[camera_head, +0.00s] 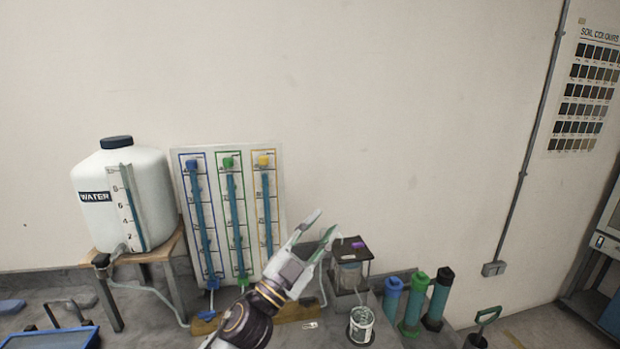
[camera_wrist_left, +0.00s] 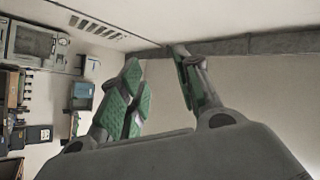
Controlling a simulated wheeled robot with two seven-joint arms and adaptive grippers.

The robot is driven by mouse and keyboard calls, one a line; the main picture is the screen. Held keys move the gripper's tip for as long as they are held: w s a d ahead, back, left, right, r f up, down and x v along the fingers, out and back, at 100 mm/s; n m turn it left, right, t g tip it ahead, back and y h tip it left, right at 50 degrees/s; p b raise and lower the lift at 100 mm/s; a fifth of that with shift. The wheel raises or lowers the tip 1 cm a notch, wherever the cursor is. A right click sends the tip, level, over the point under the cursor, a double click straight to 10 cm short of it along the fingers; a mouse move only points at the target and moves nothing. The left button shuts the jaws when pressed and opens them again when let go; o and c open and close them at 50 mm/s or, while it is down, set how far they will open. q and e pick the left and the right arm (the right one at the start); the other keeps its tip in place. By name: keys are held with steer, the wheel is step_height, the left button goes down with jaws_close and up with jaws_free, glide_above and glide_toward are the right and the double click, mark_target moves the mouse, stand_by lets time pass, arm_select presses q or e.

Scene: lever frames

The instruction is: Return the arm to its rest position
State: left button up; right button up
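My left gripper (camera_head: 318,233) is raised in front of the bench in the head view, its fingers pointing up and to the right. The fingers are spread apart with nothing between them. In the left wrist view the same gripper (camera_wrist_left: 160,75) shows two green-padded fingers with a clear gap and bare wall behind. It overlaps the area between the tube board and the small dark stand in the head view, and I cannot tell its distance from them. My right gripper is not in view.
A white water tank (camera_head: 125,190) stands on a wooden stand at left. A tube board (camera_head: 281,200) leans on the wall. A small dark stand (camera_head: 350,248), a can (camera_head: 361,325) and several capped cylinders (camera_head: 415,300) stand right of the gripper. The wall above is clear.

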arm_select(q)
steer(key=a+f+n+g+y, duration=0.2)
steer(key=a+f+n+y, duration=1.35)
steer(key=f, duration=0.45)
steer(key=s+a+f+g, duration=0.4)
steer(key=s+f+g, duration=0.2)
steer(key=s+f, duration=0.45)
steer(key=s+a+f+g, duration=0.55)
steer(key=s+f, duration=0.35)
steer(key=s, duration=0.3)
step_height(320, 180, down, 38)
steer(key=s+g+b, duration=0.2)
steer(key=s+b, duration=0.1)
steer(key=b, duration=0.2)
steer(key=s+a+f+b, duration=0.2)
steer(key=s+f, duration=0.9)
steer(key=f, duration=0.1)
steer(key=s+a+f+y+b, duration=0.1)
steer(key=s+a+f+b, duration=0.1)
steer(key=s+f, duration=0.8)
step_height(320, 180, down, 3)
steer(key=shift+s+a+r+m+g+b, duration=0.1)
steer(key=shift+s+a+m+g+b, duration=0.25)
steer(key=shift+g+b, duration=0.15)
